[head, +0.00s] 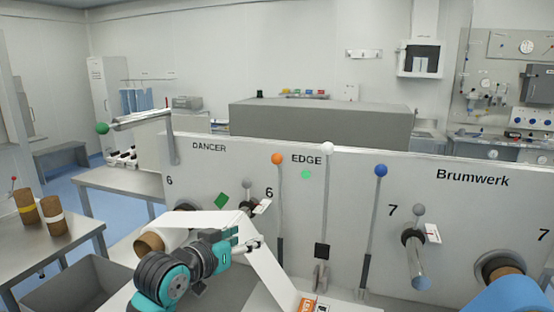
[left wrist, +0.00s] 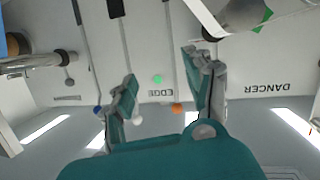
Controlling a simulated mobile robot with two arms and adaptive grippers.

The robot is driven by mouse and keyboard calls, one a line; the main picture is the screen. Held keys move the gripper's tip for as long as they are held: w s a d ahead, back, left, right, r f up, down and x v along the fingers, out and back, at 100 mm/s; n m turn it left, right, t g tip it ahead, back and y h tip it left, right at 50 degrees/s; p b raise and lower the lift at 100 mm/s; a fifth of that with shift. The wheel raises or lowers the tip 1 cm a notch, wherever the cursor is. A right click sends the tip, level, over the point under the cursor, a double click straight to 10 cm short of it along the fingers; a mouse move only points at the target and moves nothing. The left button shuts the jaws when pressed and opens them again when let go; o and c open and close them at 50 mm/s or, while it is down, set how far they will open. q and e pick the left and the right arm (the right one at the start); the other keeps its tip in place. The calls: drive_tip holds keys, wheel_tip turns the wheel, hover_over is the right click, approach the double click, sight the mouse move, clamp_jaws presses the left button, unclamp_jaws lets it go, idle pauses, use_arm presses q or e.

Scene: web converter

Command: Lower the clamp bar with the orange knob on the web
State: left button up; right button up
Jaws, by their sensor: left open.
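The orange knob (head: 277,158) tops a thin upright rod on the grey machine panel, left of the EDGE label. The rod's lower part is dark. The white web (head: 268,268) runs down in front of the panel; where the clamp bar meets it, I cannot tell. My left gripper (head: 252,236) is open and empty, low in front of the panel, below and left of the orange knob. In the left wrist view, upside down, the orange knob (left wrist: 177,108) appears between the two spread fingers (left wrist: 160,68), apart from them. My right gripper is not seen.
A white knob (head: 327,147) and a blue knob (head: 380,170) top neighbouring rods to the right. A green knob (head: 102,128) is on an arm at the panel's left. Rollers stick out from the panel (head: 475,205). A brown-cored roll (head: 150,243) lies beside my left arm.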

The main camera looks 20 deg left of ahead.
sight(274, 160)
use_arm(q)
drive_tip(key=w+a+r+t+h, duration=0.1)
drive_tip(key=w+a+r+t, duration=0.15)
drive_tip(key=r, duration=1.05)
drive_tip(key=p+x, duration=0.3)
drive_tip(key=x, duration=0.5)
drive_tip(key=p+x, duration=0.3)
drive_tip(key=x, duration=0.6)
drive_tip(key=shift+d+r, duration=0.15)
drive_tip(key=shift+d, duration=0.05)
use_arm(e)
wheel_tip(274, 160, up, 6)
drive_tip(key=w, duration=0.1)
use_arm(q)
clamp_jaws()
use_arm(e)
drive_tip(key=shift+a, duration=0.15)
